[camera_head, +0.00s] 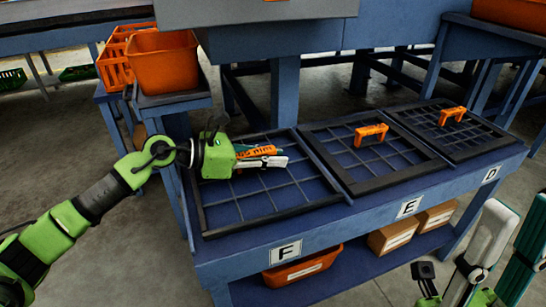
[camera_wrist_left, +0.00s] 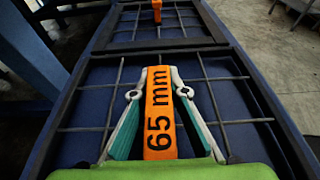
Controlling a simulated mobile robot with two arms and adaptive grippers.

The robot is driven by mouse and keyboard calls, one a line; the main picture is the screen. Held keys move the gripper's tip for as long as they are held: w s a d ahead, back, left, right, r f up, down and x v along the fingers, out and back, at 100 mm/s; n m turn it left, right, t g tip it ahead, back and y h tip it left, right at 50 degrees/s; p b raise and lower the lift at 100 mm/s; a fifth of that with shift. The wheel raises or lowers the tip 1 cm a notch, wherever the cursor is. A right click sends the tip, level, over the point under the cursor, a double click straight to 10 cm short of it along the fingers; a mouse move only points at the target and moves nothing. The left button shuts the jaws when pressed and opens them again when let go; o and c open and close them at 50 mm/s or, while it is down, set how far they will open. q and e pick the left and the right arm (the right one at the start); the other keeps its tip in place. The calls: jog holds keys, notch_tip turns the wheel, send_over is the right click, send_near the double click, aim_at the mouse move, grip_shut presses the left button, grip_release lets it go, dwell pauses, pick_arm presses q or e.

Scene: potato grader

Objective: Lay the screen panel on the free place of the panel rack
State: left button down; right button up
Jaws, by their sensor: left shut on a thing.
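The screen panel (camera_head: 275,219) is a dark frame with a wire grid and an orange handle marked "65 mm" (camera_wrist_left: 158,112). It lies at or just above the left place of the panel rack (camera_head: 350,216), over the label F; I cannot tell whether it rests fully. My left gripper (camera_head: 262,158) is shut on the handle, with a finger on each side, also in the left wrist view (camera_wrist_left: 160,100). The gripper hides part of the panel in the head view. My right gripper (camera_head: 512,235) shows at the lower right, fingers apart and empty, away from the rack.
Two more panels with orange handles lie at E (camera_head: 372,134) and D (camera_head: 453,115). An orange bin (camera_head: 163,62) stands behind the rack at left. Below are an orange tray (camera_head: 302,272) and cardboard boxes (camera_head: 392,236). Blue machine legs (camera_head: 285,95) stand behind.

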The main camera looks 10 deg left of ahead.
pick_arm(q)
jog(key=c, duration=1.9)
grip_release()
jog(key=shift+f, duration=0.1)
jog(key=shift+f, duration=0.2)
jog(key=v, duration=1.1)
jog(key=shift+s+a+r, duration=0.3)
jog(key=shift+a, duration=0.1)
